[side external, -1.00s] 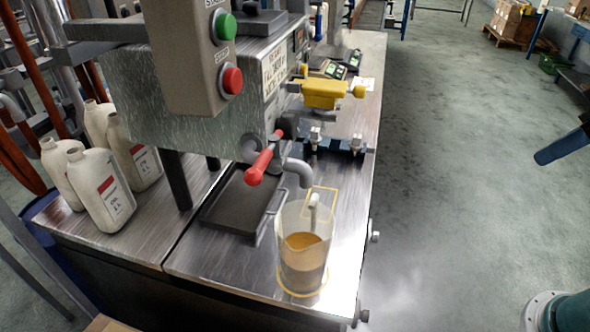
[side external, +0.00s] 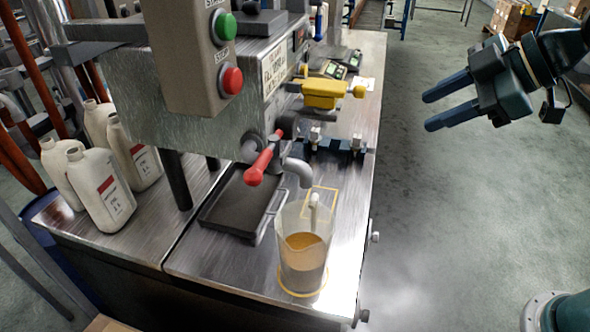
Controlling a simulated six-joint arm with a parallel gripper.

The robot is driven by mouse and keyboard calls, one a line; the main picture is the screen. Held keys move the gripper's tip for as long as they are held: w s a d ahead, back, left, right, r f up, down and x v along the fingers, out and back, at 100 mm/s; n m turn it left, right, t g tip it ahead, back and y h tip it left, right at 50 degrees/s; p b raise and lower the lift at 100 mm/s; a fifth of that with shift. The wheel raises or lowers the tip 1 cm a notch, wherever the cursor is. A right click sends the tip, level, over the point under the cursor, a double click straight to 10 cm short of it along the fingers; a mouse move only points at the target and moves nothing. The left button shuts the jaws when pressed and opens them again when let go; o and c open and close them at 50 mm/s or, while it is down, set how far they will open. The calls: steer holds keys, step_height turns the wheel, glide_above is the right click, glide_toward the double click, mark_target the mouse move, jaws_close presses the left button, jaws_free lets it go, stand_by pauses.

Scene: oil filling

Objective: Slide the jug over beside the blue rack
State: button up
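The jug (side external: 303,262) is a clear beaker-like vessel partly filled with brownish oil. It stands upright inside a yellow ring marking near the front right edge of the metal bench, with its white handle on the far right side. The blue rack (side external: 335,147) sits farther back on the bench, beneath a yellow part. My gripper (side external: 428,110) is at the right, in the air beyond the bench's right edge. Its two blue fingers are spread apart with nothing between them, and it is clear of the jug.
A yellow square outline (side external: 322,198) lies on the bench behind the jug. A spout (side external: 298,172) and red-handled lever (side external: 260,165) hang close to its upper left. A black tray (side external: 238,203) is at left. Several white oil bottles (side external: 100,190) stand farther left.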

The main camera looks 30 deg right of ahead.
steer(key=w+a+n+t+y, duration=0.3)
steer(key=w+a+n+y, duration=0.3)
steer(key=w+a+n, duration=0.3)
step_height(320, 180, down, 23)
steer(key=d, duration=0.1)
steer(key=shift+w+r+m, duration=0.2)
steer(key=shift+w+m, duration=0.05)
steer(key=shift+m, duration=0.15)
steer(key=shift+w+a, duration=0.1)
stand_by(0.4)
steer(key=x, duration=0.7)
stand_by(0.3)
steer(key=shift+a+f, duration=0.1)
jaws_close()
